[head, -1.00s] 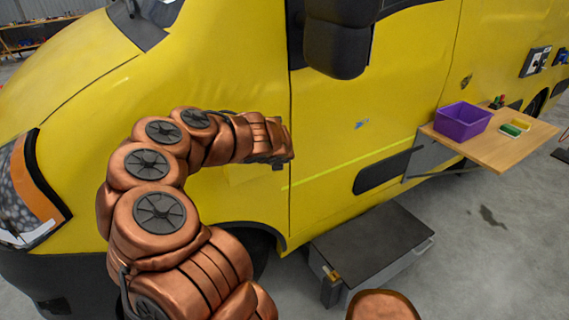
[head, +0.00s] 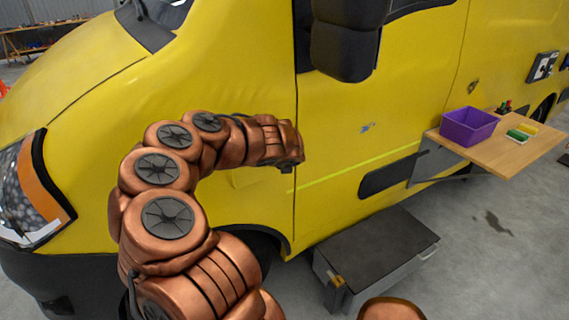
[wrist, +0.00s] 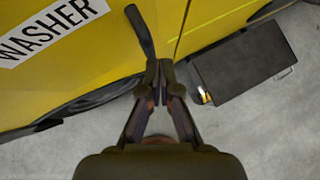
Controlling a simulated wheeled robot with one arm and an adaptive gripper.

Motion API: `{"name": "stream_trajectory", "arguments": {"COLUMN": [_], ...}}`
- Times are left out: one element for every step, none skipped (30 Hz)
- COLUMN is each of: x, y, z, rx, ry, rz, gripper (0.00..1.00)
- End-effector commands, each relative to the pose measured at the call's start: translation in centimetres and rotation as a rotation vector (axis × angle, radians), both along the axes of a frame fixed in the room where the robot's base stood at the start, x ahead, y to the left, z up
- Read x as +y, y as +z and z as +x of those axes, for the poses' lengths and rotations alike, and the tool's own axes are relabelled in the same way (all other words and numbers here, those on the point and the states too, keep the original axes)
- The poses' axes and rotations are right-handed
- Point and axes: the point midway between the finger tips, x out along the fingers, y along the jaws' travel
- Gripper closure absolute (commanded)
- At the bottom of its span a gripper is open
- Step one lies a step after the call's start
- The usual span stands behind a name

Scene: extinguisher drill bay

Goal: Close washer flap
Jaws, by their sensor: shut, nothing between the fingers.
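The word WASHER is on a white label (wrist: 55,30) on yellow bodywork at the upper left of the wrist view. A short dark bar (wrist: 140,32) stands out to the right of the label; its lower end is close to my fingertips, and I cannot tell whether they touch. My gripper (wrist: 160,72) is shut and empty in front of the yellow side. In the head view, a faint yellow panel edge (head: 243,181) shows below my wrist. The flap's outline and how far it is open are unclear; my arm hides part of that area.
The yellow van (head: 345,120) fills the background, with its mirror (head: 345,45) above right of my arm. A dark step box (head: 375,250) stands low by the door. A wooden shelf (head: 510,160) with a purple bin (head: 468,127) juts out at right. Grey floor is free at lower right.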

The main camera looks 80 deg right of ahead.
Motion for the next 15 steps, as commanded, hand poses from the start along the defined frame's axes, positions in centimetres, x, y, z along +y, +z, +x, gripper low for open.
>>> {"name": "stream_trajectory", "arguments": {"x": [0.5,0.8,1.3,1.7,2.0,2.4,2.7,3.0,3.3,3.5,3.7,4.0,4.2,4.4,4.7], "y": [-0.3,-0.3,-0.3,-0.3,-0.3,-0.2,-0.2,-0.2,0.3,0.6,0.8,1.2,1.5,1.7,2.0], "z": [-0.1,-0.1,-0.2,-0.2,-0.3,-0.3,-0.4,-0.4,-0.5,-0.6,-0.8,-1.0,-1.2,-1.3,-1.5], "rx": [0.002,0.002,0.001,0.002,0.002,0.003,0.003,0.003,0.002,0.002,0.001,0.002,0.003,0.004,0.005], "ry": [0.001,0.001,0.002,0.003,0.004,0.006,0.008,0.009,0.011,0.011,0.010,0.009,0.008,0.007,0.005], "rz": [0.000,0.001,0.001,0.001,0.001,-0.001,-0.002,-0.002,-0.001,0.000,0.000,0.000,-0.002,-0.002,-0.002], "gripper": [1.00,1.00,1.00,1.00,1.00,1.00,1.00,1.00,1.00,1.00,1.00,1.00,1.00,1.00,1.00]}}
